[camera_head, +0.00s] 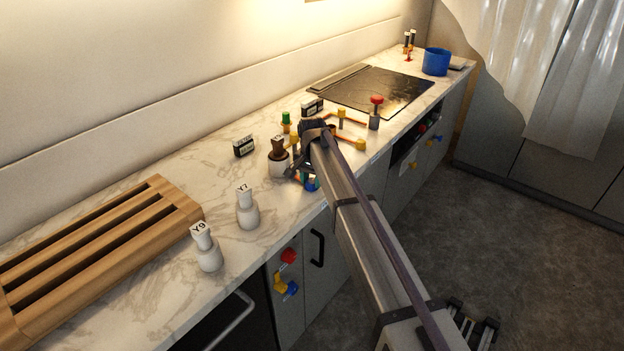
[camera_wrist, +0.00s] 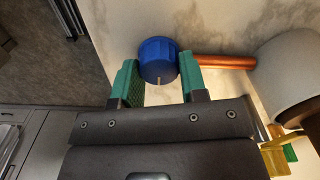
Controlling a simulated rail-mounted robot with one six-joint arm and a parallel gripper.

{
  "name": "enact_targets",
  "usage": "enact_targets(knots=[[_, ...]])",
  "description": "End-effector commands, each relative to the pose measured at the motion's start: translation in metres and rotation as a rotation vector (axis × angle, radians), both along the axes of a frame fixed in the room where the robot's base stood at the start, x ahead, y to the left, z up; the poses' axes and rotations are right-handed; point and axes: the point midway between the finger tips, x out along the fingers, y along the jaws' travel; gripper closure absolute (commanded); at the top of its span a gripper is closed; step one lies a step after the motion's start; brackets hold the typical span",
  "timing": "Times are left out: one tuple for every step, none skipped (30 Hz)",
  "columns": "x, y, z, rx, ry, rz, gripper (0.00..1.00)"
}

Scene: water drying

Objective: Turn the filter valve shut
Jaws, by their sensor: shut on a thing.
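A blue round valve knob (camera_wrist: 158,58) with a pale mark line sits at the end of a copper pipe (camera_wrist: 222,62) in the wrist view. My gripper (camera_wrist: 158,75) has its green fingers on either side of the knob and is shut on it. In the head view my gripper (camera_head: 303,172) reaches down at the counter's front edge, and a bit of the blue knob (camera_head: 312,184) shows below it. Most of the knob is hidden there by the gripper and arm.
A white-and-brown bottle (camera_head: 278,163) stands close left of my gripper. White bottles marked Y7 (camera_head: 247,211) and Y9 (camera_head: 208,255) and a wooden rack (camera_head: 95,250) are further left. Yellow valves on pipes (camera_head: 341,116), a red-topped valve (camera_head: 376,110) and a dark hob (camera_head: 370,88) lie beyond.

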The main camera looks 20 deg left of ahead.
Motion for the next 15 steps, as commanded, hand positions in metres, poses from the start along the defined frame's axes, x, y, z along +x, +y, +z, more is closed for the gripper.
enact_targets(knots=[[-0.0002, -0.0002, -0.0001, 0.0, 0.001, -0.001, 0.84], [-0.0003, -0.0002, -0.0001, -0.001, 0.001, -0.001, 0.58], [-0.0002, -0.0002, -0.0001, 0.0, 0.001, -0.001, 0.54], [-0.0002, -0.0002, -0.0001, 0.0, 0.001, -0.001, 0.51], [-0.0002, -0.0002, -0.0001, 0.0, 0.001, 0.0, 0.48], [-0.0001, -0.0002, -0.0001, 0.0, 0.0, 0.0, 0.44], [-0.0001, -0.0002, -0.0001, 0.0, 0.0, 0.0, 0.41], [-0.0001, -0.0002, -0.0001, 0.0, 0.0, 0.0, 0.39], [-0.0001, -0.0001, -0.0001, 0.0, 0.0, 0.0, 0.35], [-0.0001, -0.0001, -0.0001, 0.0, 0.0, 0.0, 0.35], [-0.0001, -0.0001, 0.0, 0.0, 0.0, 0.0, 0.35], [-0.0001, -0.0001, 0.0, 0.0, 0.0, 0.0, 0.35], [-0.0001, -0.0001, 0.0, 0.0, 0.0, 0.0, 0.35], [0.0, 0.0, 0.0, 0.0, 0.0, 0.0, 0.35], [0.0, 0.0, 0.0002, 0.0, 0.0, 0.0, 0.35]])
